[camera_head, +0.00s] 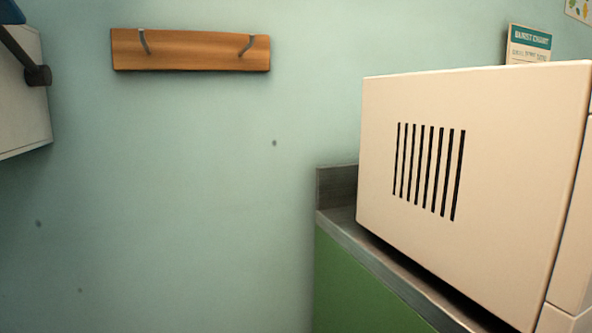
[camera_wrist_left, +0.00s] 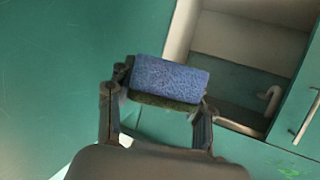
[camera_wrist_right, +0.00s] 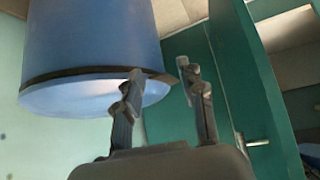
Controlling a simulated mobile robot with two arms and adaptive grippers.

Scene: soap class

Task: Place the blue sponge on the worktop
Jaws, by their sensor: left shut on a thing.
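The blue sponge (camera_wrist_left: 172,78), with a dark green underside, is held between the fingers of my left gripper (camera_wrist_left: 158,97) in the left wrist view. My left gripper is shut on it. A grey worktop (camera_head: 345,227) on a green cabinet shows at the right in the head view, with a large cream box-shaped appliance standing on it. My right gripper (camera_wrist_right: 158,82) is open and empty in the right wrist view. Neither gripper shows in the head view, so I cannot tell how far the sponge is from the worktop.
The cream appliance (camera_head: 450,170) covers most of the visible worktop. A wooden hook rail (camera_head: 190,50) hangs on the wall. An open cupboard (camera_wrist_left: 245,50) shows behind the sponge. A large blue cylinder (camera_wrist_right: 90,45) and a green door (camera_wrist_right: 250,90) with a handle are near my right gripper.

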